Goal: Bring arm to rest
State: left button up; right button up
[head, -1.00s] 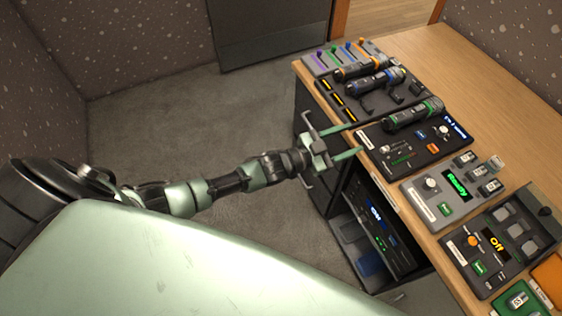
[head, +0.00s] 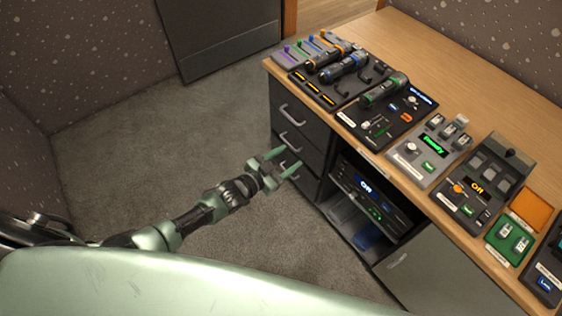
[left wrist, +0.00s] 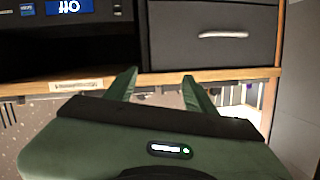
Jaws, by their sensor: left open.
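My left gripper (head: 280,166) is open and empty in the head view. Its green fingers are spread in the air in front of the dark drawer unit (head: 298,128), below the desk top's front edge. The left arm stretches in from the lower left over the carpet. In the left wrist view the two fingers (left wrist: 160,88) stand apart with nothing between them. That view looks upside down, with the desk edge (left wrist: 210,74) behind the fingertips. My right gripper does not show.
A rack unit (head: 372,193) reading "Off" sits in an open bay below. The carpet (head: 170,130) left of the desk is clear.

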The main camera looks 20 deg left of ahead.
pick_arm(q)
jog(key=shift+s+a+f, duration=0.3)
jog(key=shift+f, duration=0.3)
jog(key=s+a+f+n+g+y, duration=0.2)
jog(key=s+a+f+g, duration=0.15)
jog(key=s+f, duration=0.55)
jog(key=s+a+f+n+g+y, duration=0.1)
jog(key=s+a+f+g+y, duration=0.2)
jog(key=s+f, duration=0.6)
jog(key=s+f+n+g, duration=0.1)
jog(key=s+f, duration=0.3)
jog(key=s, duration=0.6)
jog(key=s+a+f+g+y, duration=0.1)
jog(key=s+f+g, duration=0.2)
jog(key=s, duration=0.7)
jog(key=s+a+f+n+g+y, duration=0.1)
jog(key=s+f+g, duration=0.1)
jog(key=s+f, duration=0.5)
jog(key=s, duration=0.3)
jog(key=shift+a+f+n, duration=0.2)
jog(key=shift+n, duration=0.1)
